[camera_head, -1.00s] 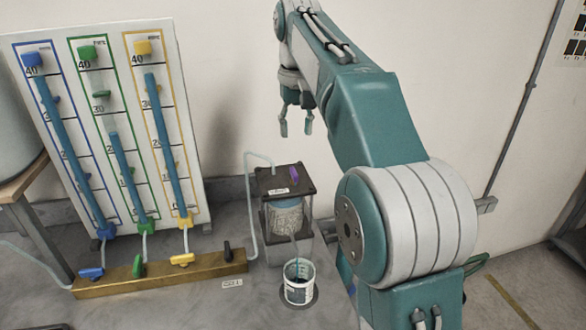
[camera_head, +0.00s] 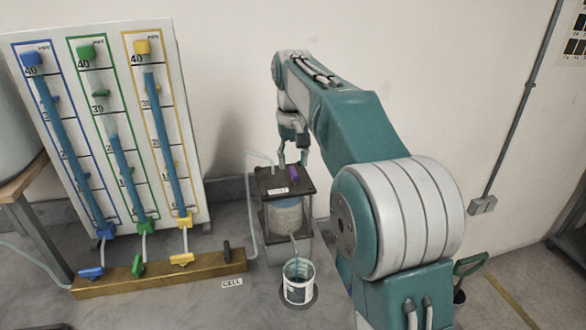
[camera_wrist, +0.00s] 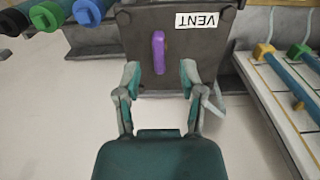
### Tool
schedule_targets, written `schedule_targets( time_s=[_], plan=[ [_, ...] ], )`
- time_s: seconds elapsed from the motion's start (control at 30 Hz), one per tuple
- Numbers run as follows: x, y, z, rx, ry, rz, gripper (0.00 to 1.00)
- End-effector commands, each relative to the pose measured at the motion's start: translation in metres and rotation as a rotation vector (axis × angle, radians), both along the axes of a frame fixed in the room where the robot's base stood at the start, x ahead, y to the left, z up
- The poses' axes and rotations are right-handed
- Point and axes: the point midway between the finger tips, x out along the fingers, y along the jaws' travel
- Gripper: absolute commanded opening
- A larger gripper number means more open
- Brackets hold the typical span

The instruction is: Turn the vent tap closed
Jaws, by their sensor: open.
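The vent tap is a purple handle (camera_head: 294,173) on the dark top plate (camera_head: 268,182) of a cell. In the wrist view the tap (camera_wrist: 159,52) stands lengthwise in the picture, beside a white label reading VENT (camera_wrist: 202,20). My gripper (camera_head: 293,158) is just above the plate, close to the tap. In the wrist view my gripper (camera_wrist: 160,76) is open, with one finger on each side of the tap's line. The tap lies a little beyond the fingertips, and nothing is held.
A board with blue, green and yellow columns (camera_head: 120,130) stands at left. A brass manifold (camera_head: 155,275) with coloured taps lies before it. A white cup (camera_head: 298,282) stands in front of the cell. A thin tube (camera_head: 248,190) rises beside the cell.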

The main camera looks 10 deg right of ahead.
Motion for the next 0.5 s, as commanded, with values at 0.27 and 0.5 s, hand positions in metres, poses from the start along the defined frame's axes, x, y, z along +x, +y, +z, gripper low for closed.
schedule_targets(
  time_s=[0.27,0.5],
  plan=[
    [0.0,0.0,-0.025,0.0,-0.001,0.0,0.51],
    [0.0,0.0,-0.025,0.0,-0.002,0.0,0.51]
  ],
)
